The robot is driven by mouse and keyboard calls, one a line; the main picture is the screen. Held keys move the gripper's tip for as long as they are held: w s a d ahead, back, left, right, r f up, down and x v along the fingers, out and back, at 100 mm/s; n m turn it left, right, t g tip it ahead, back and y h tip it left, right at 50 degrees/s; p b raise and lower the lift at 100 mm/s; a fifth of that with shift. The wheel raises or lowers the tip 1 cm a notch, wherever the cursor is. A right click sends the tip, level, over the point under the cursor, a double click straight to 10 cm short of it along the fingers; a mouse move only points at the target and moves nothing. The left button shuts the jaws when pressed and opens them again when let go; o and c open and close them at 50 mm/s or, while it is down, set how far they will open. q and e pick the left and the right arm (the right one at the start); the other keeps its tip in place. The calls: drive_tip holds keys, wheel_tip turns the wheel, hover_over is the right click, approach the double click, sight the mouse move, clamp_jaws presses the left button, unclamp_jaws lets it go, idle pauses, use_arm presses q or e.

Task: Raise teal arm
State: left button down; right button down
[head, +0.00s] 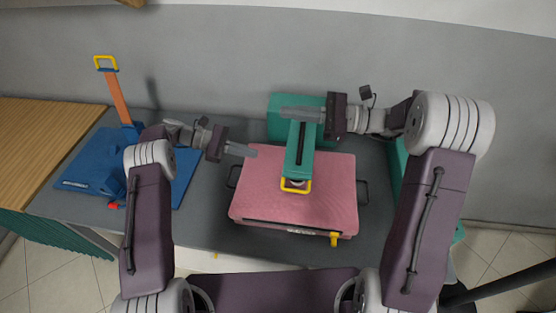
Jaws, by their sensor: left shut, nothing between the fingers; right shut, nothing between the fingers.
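The teal arm (300,160) reaches forward from a teal block (283,128) at the back and lies over the pink pad (262,196). Its yellow handle (295,186) is at the near end, over the middle of the pad. My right gripper (290,113) is shut and empty, its fingers passing across the rear part of the teal arm. I cannot tell whether they touch it. My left gripper (244,151) is shut and empty, left of the teal arm and over the pad's back left corner, apart from the arm.
An orange arm (117,97) with a yellow handle stands raised at the left, behind a blue pad (92,163). A yellow piece (334,239) sticks out at the pink pad's front. The grey counter (212,222) is bare between the pads. A wooden top (35,140) is at far left.

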sight(278, 166)
use_arm(q)
drive_tip(key=x, duration=1)
drive_tip(key=shift+r, duration=0.1)
drive_tip(key=shift+s+a+r, duration=0.1)
drive_tip(key=shift+s+r, duration=0.05)
drive_tip(key=shift+r, duration=0.85)
use_arm(e)
drive_tip(key=c, duration=1.5)
unclamp_jaws()
drive_tip(key=shift+d, duration=0.1)
